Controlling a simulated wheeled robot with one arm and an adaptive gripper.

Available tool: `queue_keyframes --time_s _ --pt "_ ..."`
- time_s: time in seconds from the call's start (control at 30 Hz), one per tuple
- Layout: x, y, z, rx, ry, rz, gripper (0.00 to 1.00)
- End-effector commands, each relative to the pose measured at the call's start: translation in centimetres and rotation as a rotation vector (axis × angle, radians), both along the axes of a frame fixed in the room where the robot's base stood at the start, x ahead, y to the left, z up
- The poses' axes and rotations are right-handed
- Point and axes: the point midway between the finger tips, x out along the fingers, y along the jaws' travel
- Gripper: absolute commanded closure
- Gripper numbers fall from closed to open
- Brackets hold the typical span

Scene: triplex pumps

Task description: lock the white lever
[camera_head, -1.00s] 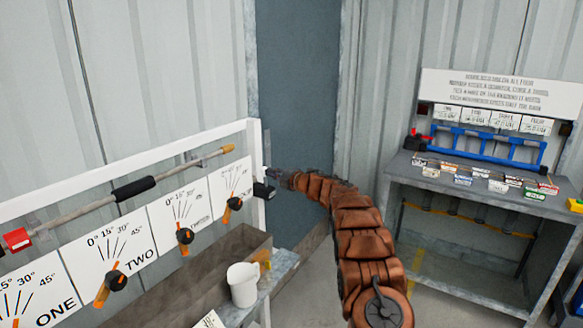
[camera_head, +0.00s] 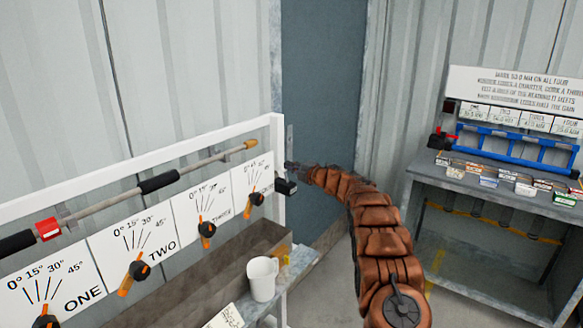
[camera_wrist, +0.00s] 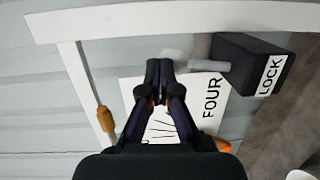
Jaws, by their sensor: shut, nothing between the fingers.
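The white lever (camera_wrist: 207,65) is a short pale bar on the left side of a black block (camera_wrist: 252,64) labelled LOCK in the wrist view. My gripper (camera_wrist: 160,66) is shut and empty, its fingertips just left of the lever's end. I cannot tell whether they touch it. In the head view the black block (camera_head: 286,187) sits at the right end of the white-framed panel, and my gripper (camera_head: 291,168) is beside it. The lever is too small to make out there.
Boards ONE, TWO, THREE and FOUR with orange-pointer dials (camera_head: 138,270) line the panel. A long rod (camera_head: 157,183) runs above them. A white mug (camera_head: 262,279) stands on the bench below. A grey workbench (camera_head: 480,205) is at right, with open floor between.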

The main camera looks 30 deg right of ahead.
Motion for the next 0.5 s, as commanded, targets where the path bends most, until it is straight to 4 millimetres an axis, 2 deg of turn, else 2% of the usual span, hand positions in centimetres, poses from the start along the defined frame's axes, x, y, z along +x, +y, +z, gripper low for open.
queue_keyframes --time_s 0.27,0.5 --pt "-0.2 0.3 0.2 -0.001 -0.001 0.005 1.00" --pt "-1.6 -0.1 1.1 -0.002 -0.002 0.006 1.00"
